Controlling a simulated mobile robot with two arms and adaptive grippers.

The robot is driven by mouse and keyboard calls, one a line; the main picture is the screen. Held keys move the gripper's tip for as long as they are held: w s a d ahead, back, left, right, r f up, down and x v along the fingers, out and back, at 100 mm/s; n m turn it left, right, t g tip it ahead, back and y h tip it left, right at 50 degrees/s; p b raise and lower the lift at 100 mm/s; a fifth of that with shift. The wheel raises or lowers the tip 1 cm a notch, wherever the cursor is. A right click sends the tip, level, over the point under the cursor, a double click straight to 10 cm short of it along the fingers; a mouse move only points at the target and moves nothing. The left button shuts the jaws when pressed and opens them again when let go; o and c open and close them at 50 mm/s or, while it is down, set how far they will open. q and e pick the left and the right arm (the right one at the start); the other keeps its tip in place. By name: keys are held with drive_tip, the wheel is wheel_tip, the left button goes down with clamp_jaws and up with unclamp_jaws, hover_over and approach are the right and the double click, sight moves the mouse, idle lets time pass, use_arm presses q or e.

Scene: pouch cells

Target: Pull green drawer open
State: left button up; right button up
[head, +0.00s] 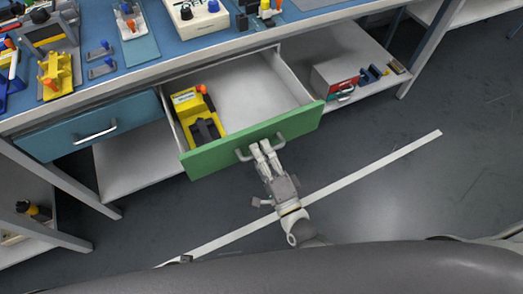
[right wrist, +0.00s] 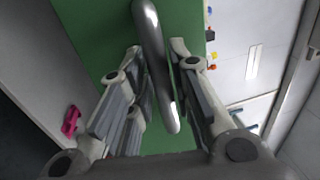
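The green drawer (head: 222,152) under the workbench stands well open, its inside showing from above. Its grey bar handle (head: 243,155) is on the green front and also shows in the right wrist view (right wrist: 150,40). My right gripper (head: 262,149) is at the middle of the handle, with a finger on each side of the bar, and looks shut on it. In the right wrist view the fingers (right wrist: 158,60) stand close along the bar; the exact contact is hard to see. I do not see my left gripper.
A yellow and black tool (head: 190,105) lies in the drawer's left part. A blue drawer (head: 75,137) to the left is shut. A shelf with a grey box (head: 325,78) is at the right. The bench top (head: 160,62) holds several tools. The floor (head: 400,185) in front is clear, with a white stripe.

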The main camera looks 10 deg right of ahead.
drive_tip(key=shift+o, duration=0.9)
drive_tip(key=v, duration=1.2)
